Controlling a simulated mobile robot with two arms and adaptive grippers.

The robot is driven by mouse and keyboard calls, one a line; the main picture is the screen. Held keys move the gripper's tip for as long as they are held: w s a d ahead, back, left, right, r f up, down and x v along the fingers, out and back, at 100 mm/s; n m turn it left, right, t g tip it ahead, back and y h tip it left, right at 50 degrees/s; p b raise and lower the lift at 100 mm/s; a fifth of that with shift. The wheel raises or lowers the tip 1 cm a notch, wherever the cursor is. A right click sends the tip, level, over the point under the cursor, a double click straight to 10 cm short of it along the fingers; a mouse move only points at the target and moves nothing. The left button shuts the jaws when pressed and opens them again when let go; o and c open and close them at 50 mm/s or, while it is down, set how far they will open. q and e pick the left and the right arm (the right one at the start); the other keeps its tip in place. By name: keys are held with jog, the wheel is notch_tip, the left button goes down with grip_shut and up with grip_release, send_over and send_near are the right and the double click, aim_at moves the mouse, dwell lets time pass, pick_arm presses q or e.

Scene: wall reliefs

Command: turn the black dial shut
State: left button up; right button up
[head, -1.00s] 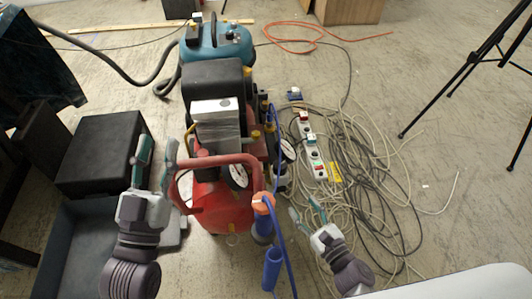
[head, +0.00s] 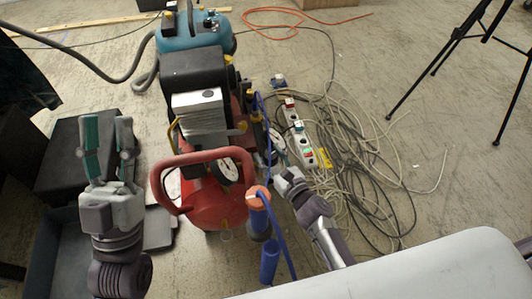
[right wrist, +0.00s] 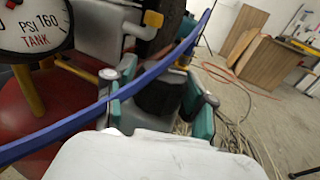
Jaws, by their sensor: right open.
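In the right wrist view a black dial (right wrist: 158,92), a dark ribbed knob, sits between the two teal fingers of my right gripper (right wrist: 160,102). The gripper is open, with a finger on either side of the dial. I cannot tell whether either finger touches it. A blue hose (right wrist: 120,97) crosses in front of the left finger. In the head view my right gripper (head: 281,163) is at the right side of the red compressor (head: 215,200), and the dial is hard to make out. My left gripper (head: 108,148) is open and empty, left of the compressor.
A pressure gauge (right wrist: 30,25) is close on the left in the right wrist view. The compressor's red handle (head: 205,157) rises between my arms. Tangled cables (head: 355,180) and a power strip (head: 299,135) lie to the right. A tripod (head: 470,45) stands further right.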

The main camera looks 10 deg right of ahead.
jog(key=shift+x, duration=0.8)
jog(key=c, duration=1)
jog(key=shift+a+f, duration=0.1)
